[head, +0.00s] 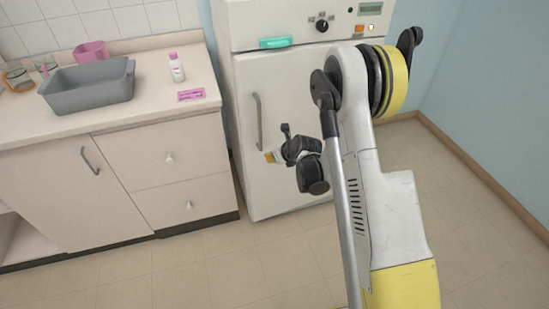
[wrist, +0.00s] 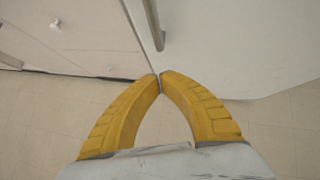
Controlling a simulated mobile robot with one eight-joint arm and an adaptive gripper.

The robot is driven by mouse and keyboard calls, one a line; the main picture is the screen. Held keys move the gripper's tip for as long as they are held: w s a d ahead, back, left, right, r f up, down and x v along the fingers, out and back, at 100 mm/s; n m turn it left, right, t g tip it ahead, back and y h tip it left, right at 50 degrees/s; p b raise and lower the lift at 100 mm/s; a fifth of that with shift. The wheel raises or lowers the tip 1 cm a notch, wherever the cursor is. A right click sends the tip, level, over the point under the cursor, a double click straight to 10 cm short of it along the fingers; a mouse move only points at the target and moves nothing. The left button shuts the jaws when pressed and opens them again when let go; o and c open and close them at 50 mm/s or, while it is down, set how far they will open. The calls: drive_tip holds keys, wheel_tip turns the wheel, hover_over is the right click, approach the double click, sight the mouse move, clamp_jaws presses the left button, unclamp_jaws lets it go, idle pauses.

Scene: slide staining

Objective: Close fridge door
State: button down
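The white fridge (head: 275,22) stands against the back wall, with a control panel above its door (head: 290,90). The door looks shut or nearly shut; I cannot tell whether a small gap remains. Its grey vertical handle (head: 258,122) is on the left side of the door. My gripper (head: 269,157) is in front of the door, just below and right of the handle's lower end. In the wrist view the yellow fingertips of my gripper (wrist: 160,76) meet with nothing between them, below the handle (wrist: 154,25). My arm hides the door's right side.
A counter with drawers (head: 165,160) stands left of the fridge. On it are a grey basin (head: 88,92), a pink container (head: 92,51), a small bottle (head: 176,68) and a pink label (head: 191,95). A teal item (head: 274,43) is on the fridge front. The tiled floor (head: 200,265) in front is clear.

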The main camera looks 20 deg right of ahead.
sight(255, 140)
drive_tip(key=shift+w+a+f+b, duration=0.25)
drive_tip(key=shift+w+a+b, duration=0.1)
drive_tip(key=shift+w, duration=0.55)
drive_tip(key=shift+w+a+f+b, duration=0.25)
drive_tip(key=shift+w+b, duration=0.05)
drive_tip(key=shift+w, duration=0.65)
drive_tip(key=shift+w+a+f+b, duration=0.25)
drive_tip(key=shift+w+a+b, duration=0.1)
drive_tip(key=shift+w, duration=0.55)
drive_tip(key=w, duration=0.2)
drive_tip(key=w+a, duration=0.1)
drive_tip(key=w, duration=0.2)
drive_tip(key=shift+w, duration=0.3)
drive_tip(key=shift+w+r, duration=0.1)
drive_tip(key=shift+w, duration=0.2)
drive_tip(key=shift+a, duration=0.1)
